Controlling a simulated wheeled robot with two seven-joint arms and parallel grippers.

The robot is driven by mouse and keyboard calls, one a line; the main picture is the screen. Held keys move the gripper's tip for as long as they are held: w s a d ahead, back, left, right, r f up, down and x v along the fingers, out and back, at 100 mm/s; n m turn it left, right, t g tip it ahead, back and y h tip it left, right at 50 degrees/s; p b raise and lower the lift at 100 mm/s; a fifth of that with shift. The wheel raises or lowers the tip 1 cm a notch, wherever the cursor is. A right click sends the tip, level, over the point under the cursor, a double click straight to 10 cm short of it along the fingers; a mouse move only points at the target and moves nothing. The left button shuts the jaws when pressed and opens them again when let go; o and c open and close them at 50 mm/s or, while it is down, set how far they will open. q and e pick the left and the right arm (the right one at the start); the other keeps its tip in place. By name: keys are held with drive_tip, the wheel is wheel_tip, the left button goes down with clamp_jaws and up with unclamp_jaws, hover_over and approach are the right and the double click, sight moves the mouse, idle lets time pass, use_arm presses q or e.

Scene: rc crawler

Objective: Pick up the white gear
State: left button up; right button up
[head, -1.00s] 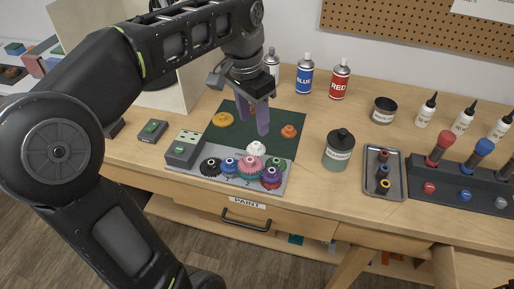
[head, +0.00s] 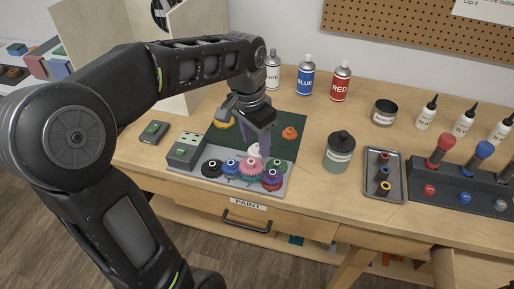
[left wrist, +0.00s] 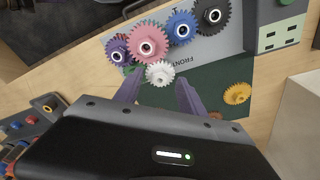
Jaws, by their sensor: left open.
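The white gear (left wrist: 159,74) lies at the edge of the dark green mat (left wrist: 210,82), beside the pink gear (left wrist: 148,47). In the head view the white gear (head: 255,150) is partly hidden by my left gripper (head: 258,148). In the left wrist view my left gripper (left wrist: 157,95) is open, its two purple fingers apart, with the white gear just beyond the tips and between their lines. Nothing is held. My right gripper is not in view.
Black (head: 211,167), blue (head: 230,167), purple (head: 271,176) and green gears stand close by on the grey plate (head: 200,180). A yellow gear (left wrist: 237,93) and an orange gear (head: 290,133) lie on the mat. A jar (head: 339,152) stands to the right.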

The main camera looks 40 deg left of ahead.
use_arm(q)
drive_tip(key=shift+f, duration=0.35)
idle(0.3)
clamp_jaws()
idle(0.4)
